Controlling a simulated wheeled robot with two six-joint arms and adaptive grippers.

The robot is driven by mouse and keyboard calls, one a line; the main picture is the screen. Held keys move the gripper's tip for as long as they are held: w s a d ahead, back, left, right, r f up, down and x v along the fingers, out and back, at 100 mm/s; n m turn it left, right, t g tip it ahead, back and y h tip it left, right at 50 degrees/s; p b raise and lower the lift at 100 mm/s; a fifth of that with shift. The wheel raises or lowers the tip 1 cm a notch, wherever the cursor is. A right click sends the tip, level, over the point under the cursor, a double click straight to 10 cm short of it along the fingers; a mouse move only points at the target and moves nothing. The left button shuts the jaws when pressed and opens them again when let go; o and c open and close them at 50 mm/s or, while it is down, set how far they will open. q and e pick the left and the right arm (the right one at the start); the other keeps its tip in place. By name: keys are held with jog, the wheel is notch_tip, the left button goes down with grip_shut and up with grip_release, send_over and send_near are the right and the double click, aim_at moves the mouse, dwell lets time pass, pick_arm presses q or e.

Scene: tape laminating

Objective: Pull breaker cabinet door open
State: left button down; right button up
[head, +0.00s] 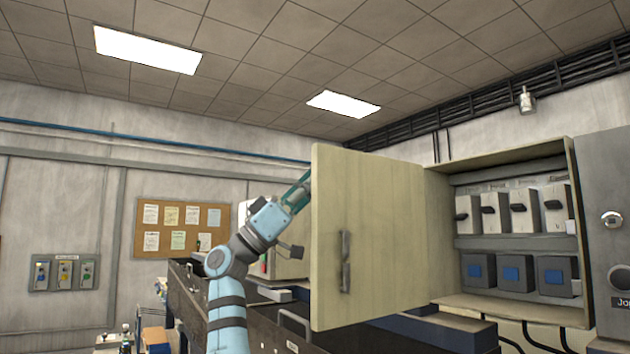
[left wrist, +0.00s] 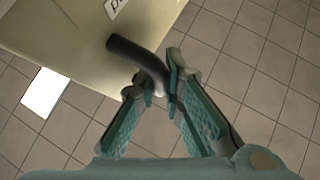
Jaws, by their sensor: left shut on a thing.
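The cream breaker cabinet door (head: 385,215) stands wide open, swung out to the left of the cabinet (head: 572,200). A dark grey handle-like fitting (head: 345,262) shows on the door face towards the head camera. My left gripper (head: 300,188) is at the door's left edge in the head view, its fingertips hidden behind the door. In the left wrist view, the left gripper (left wrist: 160,85) is shut on a dark curved handle (left wrist: 128,50) on the cream door panel (left wrist: 60,35). My right gripper is in neither view.
Inside the cabinet are a row of switches (head: 520,212) and several dark boxes with blue squares (head: 511,275). A grey panel (head: 608,180) stands at the right. A dark cabinet (head: 215,310) stands behind my left arm. A cork board (head: 180,228) hangs on the wall.

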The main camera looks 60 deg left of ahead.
pick_arm(q)
jog(key=c, duration=1.7)
grip_release()
jog(key=shift+d, duration=0.1)
jog(key=shift+s+d+r, duration=0.1)
jog(key=shift+s+a+f, duration=0.15)
jog(key=shift+a+f, duration=0.1)
jog(key=shift+f, duration=0.15)
jog(key=s+a+f, duration=0.1)
jog(key=s+a, duration=0.1)
jog(key=s, duration=0.2)
jog(key=s+a+f, duration=0.1)
jog(key=s+a, duration=0.1)
jog(key=s, duration=0.3)
jog(key=s+a, duration=0.2)
jog(key=s, duration=0.2)
jog(key=shift+s+a+f, duration=0.2)
jog(key=shift+s+f, duration=0.15)
jog(key=shift+f, duration=0.05)
